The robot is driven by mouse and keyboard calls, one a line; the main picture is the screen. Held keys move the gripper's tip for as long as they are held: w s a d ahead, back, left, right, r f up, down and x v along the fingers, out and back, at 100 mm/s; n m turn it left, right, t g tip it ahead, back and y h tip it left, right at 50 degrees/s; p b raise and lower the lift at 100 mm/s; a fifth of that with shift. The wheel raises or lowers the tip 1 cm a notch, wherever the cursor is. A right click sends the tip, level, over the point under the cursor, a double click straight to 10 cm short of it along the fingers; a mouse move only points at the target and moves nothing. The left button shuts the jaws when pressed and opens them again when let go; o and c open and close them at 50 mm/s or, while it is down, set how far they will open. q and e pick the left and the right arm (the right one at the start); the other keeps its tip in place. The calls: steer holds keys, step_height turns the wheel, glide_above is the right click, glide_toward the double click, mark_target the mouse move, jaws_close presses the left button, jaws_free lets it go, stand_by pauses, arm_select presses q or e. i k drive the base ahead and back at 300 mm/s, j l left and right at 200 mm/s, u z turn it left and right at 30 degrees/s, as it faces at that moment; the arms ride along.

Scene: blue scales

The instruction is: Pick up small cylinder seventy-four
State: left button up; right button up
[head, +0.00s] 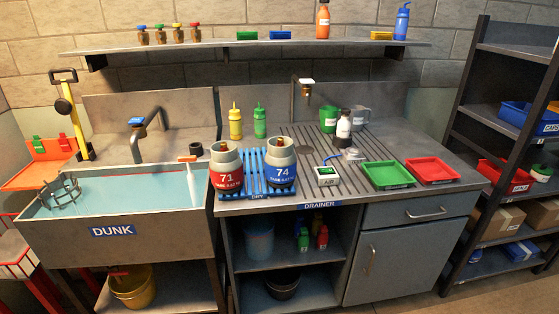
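The small cylinder marked 74 (281,174) stands upright in the head view, left of centre. It has a blue body and a pale grey top with a dark opening or collar. It stands on a blue slatted rack (256,194) labelled DRY, at the front of the counter. A similar red cylinder marked 71 (226,178) stands upright close to its left, on or at the rack's left end. Neither of my grippers is in view.
Right of cylinder 74 are a small scale-like device (327,176), a green tray (387,174) and a red tray (432,170). Yellow (235,123) and green (260,122) bottles stand behind. A water-filled DUNK sink (120,205) lies left. A shelf (240,45) hangs above.

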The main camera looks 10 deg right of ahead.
mark_target(281, 159)
steer(key=i+l+u, duration=0.2)
steer(key=l+u, duration=0.2)
steer(key=l, duration=0.3)
steer(key=i+l+u, duration=0.15)
steer(key=l+u, duration=0.2)
steer(key=l, duration=0.4)
steer(key=l+u, duration=0.4)
steer(key=l, duration=0.35)
